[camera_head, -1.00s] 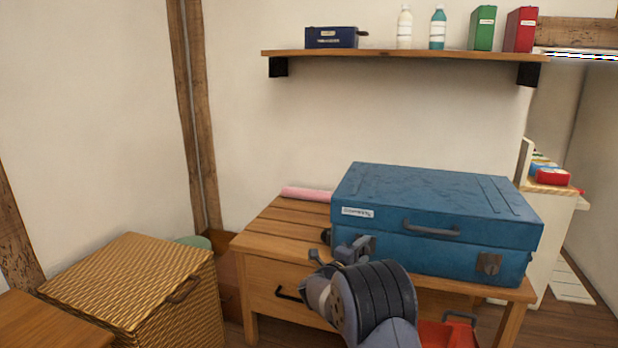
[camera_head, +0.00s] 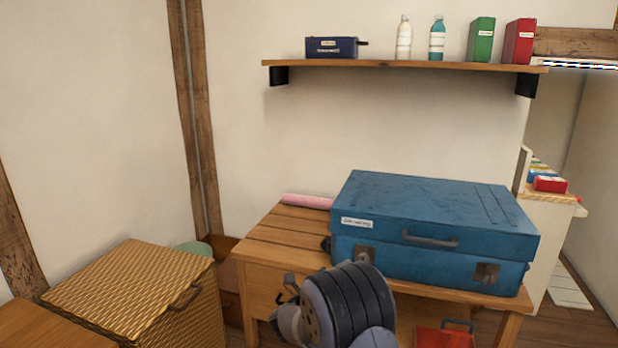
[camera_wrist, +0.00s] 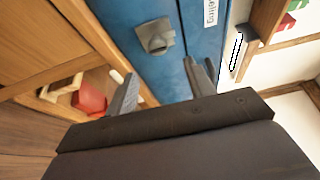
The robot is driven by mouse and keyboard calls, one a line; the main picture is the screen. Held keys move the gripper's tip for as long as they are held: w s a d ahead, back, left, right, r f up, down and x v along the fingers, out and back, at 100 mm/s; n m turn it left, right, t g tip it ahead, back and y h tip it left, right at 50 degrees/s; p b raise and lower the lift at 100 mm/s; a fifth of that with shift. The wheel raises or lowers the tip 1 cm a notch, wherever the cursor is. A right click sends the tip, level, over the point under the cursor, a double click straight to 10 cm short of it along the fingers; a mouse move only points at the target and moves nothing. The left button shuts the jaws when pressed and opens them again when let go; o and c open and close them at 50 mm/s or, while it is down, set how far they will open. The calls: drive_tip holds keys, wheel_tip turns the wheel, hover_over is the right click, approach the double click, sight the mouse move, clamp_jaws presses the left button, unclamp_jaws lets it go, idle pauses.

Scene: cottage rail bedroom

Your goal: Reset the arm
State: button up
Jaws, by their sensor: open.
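My arm shows at the bottom centre of the head view, in front of the wooden table (camera_head: 275,250). My gripper (camera_wrist: 165,85) shows in the wrist view with its two fingers apart and nothing between them. The blue suitcase (camera_wrist: 155,60) lies beyond the fingers there, with a metal latch facing me. In the head view the closed blue suitcase (camera_head: 430,220) lies flat on the table. In the head view my arm's own links hide most of the gripper.
A wicker basket (camera_head: 130,290) stands left of the table. A pink roll (camera_head: 307,201) lies at the table's back. A red box (camera_head: 445,336) is below the table front. A wall shelf (camera_head: 400,65) holds bottles and boxes.

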drive_tip(key=w+d+n+t+y+p, duration=0.2)
drive_tip(key=w+d+n+t, duration=0.15)
drive_tip(key=n, duration=0.75)
drive_tip(key=w+d+n+t+y+p, duration=0.1)
drive_tip(key=w+d+n+t+y, duration=0.25)
drive_tip(key=n, duration=0.85)
drive_tip(key=shift+t+h, duration=0.3)
drive_tip(key=shift+h, duration=0.15)
drive_tip(key=shift+a+f+p+v, duration=0.15)
drive_tip(key=shift+p+v, duration=0.1)
drive_tip(key=shift+v, duration=1.1)
drive_tip(key=shift+a+f+p+v, duration=0.1)
drive_tip(key=shift+p+v, duration=0.1)
drive_tip(key=shift+v, duration=1.15)
drive_tip(key=shift+w, duration=0.1)
